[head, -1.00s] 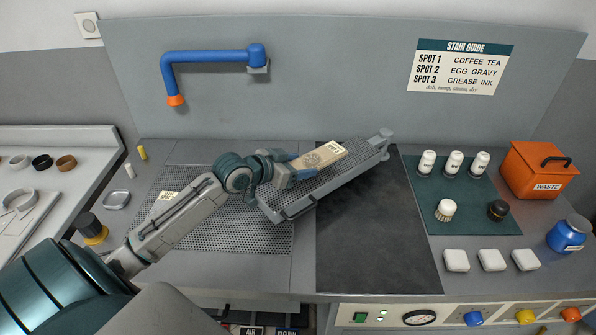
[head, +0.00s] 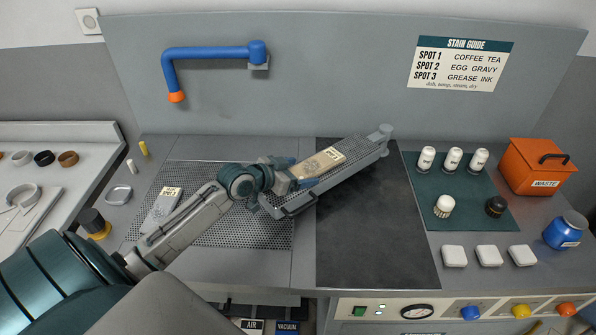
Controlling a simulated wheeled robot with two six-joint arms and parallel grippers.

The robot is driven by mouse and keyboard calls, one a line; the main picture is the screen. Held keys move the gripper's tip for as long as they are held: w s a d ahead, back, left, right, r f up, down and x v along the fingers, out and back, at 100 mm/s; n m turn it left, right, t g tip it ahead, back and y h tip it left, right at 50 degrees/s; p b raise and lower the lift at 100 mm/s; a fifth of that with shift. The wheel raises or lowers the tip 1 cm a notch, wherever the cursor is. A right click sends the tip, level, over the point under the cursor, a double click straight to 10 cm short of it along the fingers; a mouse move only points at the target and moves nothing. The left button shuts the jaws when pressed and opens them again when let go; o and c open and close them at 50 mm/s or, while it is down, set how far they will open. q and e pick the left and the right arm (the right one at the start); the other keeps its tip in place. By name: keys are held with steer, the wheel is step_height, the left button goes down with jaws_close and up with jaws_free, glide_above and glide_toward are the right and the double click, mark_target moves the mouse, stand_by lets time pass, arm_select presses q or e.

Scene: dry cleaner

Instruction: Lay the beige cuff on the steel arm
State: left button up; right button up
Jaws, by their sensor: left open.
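The beige cuff (head: 322,163), a flat strip with a printed pattern and a pale tag, lies along the perforated steel arm (head: 362,162). The steel arm slants up to the right over the dark board. My left gripper (head: 299,172) is open at the cuff's lower left end. Its blue fingertips are apart, one on each side of the cuff. The cuff's near end is partly hidden by the gripper, and I cannot tell whether the fingers touch it. My right gripper is not in view.
A grey tagged cuff (head: 163,207) lies on the perforated plate (head: 250,235) at left. White bottles (head: 453,160) and brushes stand on a green mat (head: 480,210) at right, near the orange waste box (head: 535,168). The dark board (head: 380,240) is clear in front.

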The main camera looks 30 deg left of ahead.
arm_select(q)
steer(key=shift+s+r, duration=0.1)
steer(key=shift+r, duration=0.05)
steer(key=shift+s+a+r, duration=0.1)
steer(key=shift+s+a, duration=0.15)
steer(key=shift+s, duration=0.05)
steer(key=v, duration=0.5)
steer(key=shift+s+r, duration=0.1)
steer(key=p+v, duration=0.1)
steer(key=v, duration=0.1)
steer(key=p+v, duration=0.2)
steer(key=shift+r, duration=0.35)
steer(key=shift+p+v, duration=0.8)
steer(key=shift+p, duration=0.35)
steer(key=shift+s+f, duration=0.1)
steer(key=shift+f, duration=0.1)
steer(key=shift+c, duration=0.2)
